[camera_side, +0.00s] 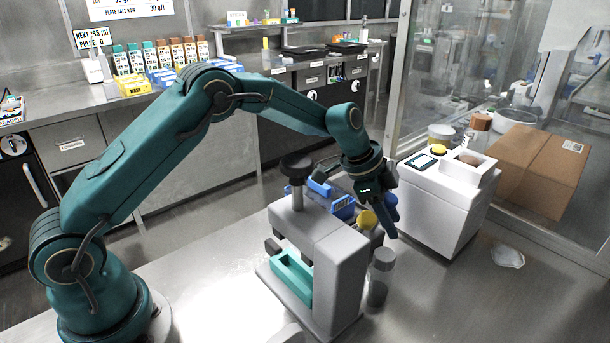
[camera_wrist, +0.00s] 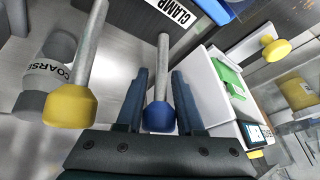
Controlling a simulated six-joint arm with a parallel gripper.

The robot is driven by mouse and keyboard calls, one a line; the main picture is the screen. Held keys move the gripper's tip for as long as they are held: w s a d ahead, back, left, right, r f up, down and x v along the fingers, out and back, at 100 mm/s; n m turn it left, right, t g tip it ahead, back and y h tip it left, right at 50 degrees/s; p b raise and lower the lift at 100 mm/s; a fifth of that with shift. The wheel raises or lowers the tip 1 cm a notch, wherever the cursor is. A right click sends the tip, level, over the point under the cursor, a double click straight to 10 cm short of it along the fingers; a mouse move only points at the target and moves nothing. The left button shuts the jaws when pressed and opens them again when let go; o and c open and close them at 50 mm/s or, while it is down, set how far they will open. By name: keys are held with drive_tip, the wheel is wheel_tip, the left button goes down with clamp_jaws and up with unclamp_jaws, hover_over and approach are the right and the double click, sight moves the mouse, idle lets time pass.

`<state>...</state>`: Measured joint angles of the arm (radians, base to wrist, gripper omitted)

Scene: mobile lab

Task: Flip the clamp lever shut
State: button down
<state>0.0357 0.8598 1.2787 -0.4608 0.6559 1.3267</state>
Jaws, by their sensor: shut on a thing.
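In the wrist view, a lever with a blue knob (camera_wrist: 159,117) on a grey metal shaft runs up toward a white CLAMP label (camera_wrist: 170,13). My gripper (camera_wrist: 160,78) has its two dark blue fingers on either side of this knob, shut on it. A second lever with a yellow knob (camera_wrist: 70,105) stands to the left, outside the fingers. In the side view, my gripper (camera_side: 387,222) points down at the right side of a grey frame (camera_side: 325,228) with a black top knob. The yellow knob (camera_side: 367,219) shows beside it. The fingers partly hide the blue knob there.
A grey COARSE knob (camera_wrist: 45,73) is left of the yellow lever. A teal block (camera_side: 293,277) sits inside the frame. A white instrument (camera_side: 437,200) stands close on the right, with a cardboard box (camera_side: 540,168) beyond. Bare bench lies in front.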

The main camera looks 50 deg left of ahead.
drive_tip(key=h, duration=0.1)
drive_tip(key=a+h, duration=0.1)
drive_tip(key=h, duration=0.1)
drive_tip(key=shift+a+r+n, duration=0.15)
drive_tip(key=shift+r+n, duration=0.2)
drive_tip(key=shift+n, duration=0.05)
drive_tip(key=shift+a+r+n+t+h, duration=0.15)
drive_tip(key=shift+a+h, duration=0.25)
drive_tip(key=shift+h, duration=0.4)
drive_tip(key=shift+a+r+n+t+h, duration=0.15)
drive_tip(key=shift+a+h, duration=0.2)
drive_tip(key=shift+h, duration=0.45)
drive_tip(key=shift+f, duration=0.1)
